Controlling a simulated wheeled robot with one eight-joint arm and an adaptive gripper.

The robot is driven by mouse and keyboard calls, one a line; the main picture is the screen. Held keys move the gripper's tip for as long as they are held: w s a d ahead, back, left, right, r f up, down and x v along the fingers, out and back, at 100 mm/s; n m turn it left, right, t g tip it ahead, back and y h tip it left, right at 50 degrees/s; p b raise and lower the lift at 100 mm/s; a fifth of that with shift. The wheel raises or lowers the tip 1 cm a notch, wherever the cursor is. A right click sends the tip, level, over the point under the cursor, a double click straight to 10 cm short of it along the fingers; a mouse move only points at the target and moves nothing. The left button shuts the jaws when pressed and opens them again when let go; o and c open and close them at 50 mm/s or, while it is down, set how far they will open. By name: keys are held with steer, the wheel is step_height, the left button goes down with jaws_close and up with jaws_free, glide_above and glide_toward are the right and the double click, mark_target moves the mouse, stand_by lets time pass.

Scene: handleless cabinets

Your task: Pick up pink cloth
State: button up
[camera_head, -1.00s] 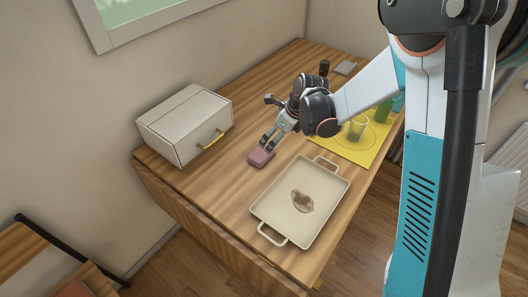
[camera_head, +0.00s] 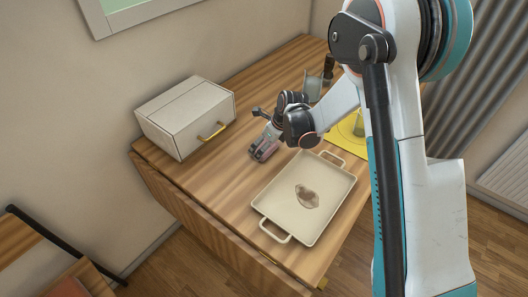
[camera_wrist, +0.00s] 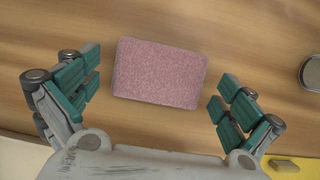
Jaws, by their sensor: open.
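The pink cloth (camera_wrist: 160,73) is a small, thick, rectangular pad lying flat on the wooden table. In the wrist view it sits between and slightly beyond the fingertips of my gripper (camera_wrist: 158,88). The fingers are spread wide, one on each side, with a gap to the cloth. In the head view my gripper (camera_head: 264,150) is low over the table, between the white box and the tray, and hides most of the cloth.
A cream tray (camera_head: 272,197) with a brown stain stands close in front of the gripper. A white box (camera_head: 170,125) with a yellow handle is at the left. A yellow mat (camera_head: 345,140) with a glass on it lies at the right. Table room is clear around the cloth.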

steer(key=shift+f, duration=0.15)
steer(key=c, duration=0.9)
step_height(320, 180, up, 20)
steer(key=p, duration=0.7)
steer(key=shift+w, duration=0.1)
